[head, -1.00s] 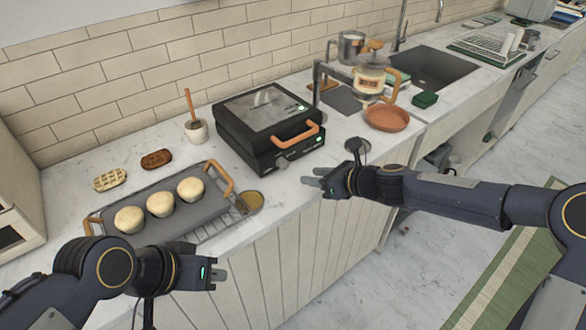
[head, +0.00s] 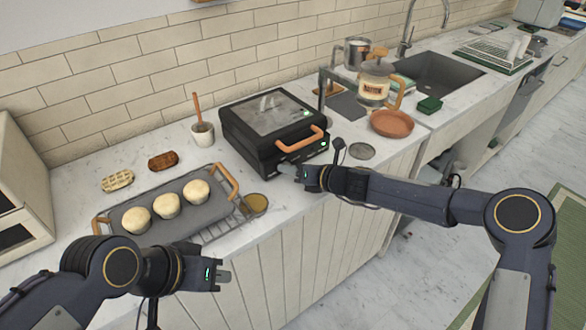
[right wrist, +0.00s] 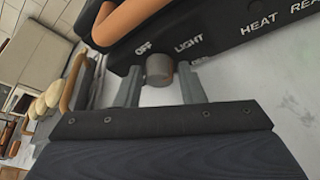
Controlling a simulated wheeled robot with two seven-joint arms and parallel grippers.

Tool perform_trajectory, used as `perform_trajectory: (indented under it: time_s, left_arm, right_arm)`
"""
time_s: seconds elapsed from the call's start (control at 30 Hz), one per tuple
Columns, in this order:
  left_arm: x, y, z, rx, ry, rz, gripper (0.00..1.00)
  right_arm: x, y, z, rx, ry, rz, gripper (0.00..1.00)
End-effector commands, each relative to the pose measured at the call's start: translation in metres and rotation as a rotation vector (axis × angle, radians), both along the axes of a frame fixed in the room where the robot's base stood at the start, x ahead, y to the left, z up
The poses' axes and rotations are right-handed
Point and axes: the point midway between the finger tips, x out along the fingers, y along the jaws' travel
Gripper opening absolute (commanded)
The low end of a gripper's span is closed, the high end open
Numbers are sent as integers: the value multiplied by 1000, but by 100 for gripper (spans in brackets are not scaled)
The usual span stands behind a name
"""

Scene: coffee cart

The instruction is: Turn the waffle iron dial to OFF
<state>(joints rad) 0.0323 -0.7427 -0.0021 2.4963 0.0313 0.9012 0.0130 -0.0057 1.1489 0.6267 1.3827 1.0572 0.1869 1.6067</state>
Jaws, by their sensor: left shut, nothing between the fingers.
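The black waffle iron (head: 262,120) stands closed on the counter, with an orange-brown handle (head: 302,142) at its front. Its grey round dial (right wrist: 158,68) shows in the right wrist view, under the words OFF and LIGHT; a further label is partly hidden. I cannot tell where the dial points. My right gripper (head: 288,170) is at the iron's front. In the right wrist view its open fingers (right wrist: 159,88) stand on either side of the dial, with gaps visible. The gripper hides the dial in the head view. My left gripper (head: 226,276) is shut and empty in front of the counter.
A tray (head: 180,230) with several pale round pieces lies left of the iron. A cup with a wooden-handled tool (head: 203,134) stands behind it. A glass jug (head: 374,84) and a terracotta plate (head: 392,123) are to the right.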

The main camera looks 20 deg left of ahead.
Motion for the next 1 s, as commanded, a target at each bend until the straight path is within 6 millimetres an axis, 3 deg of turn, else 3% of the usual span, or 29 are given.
perform_trajectory:
  time_s: [0.17, 0.4, 0.73, 1.0]
  left_arm:
    - [0, 0, 0, 0, 0, 0, 0]
    - [0, 0, 0, 0, 0, 0, 0]
    - [0, 0, -6, 0, 0, 0, 0]
    - [0, 0, -25, 0, 0, 0, 0]
  right_arm:
    - [0, 0, 0, 0, -1, 0, 34]
    - [0, 0, 0, -1, 0, 1, 4]
    - [-1, 0, -1, -31, -42, 2, 4]
    - [-1, 1, -2, -141, -184, 1, 4]
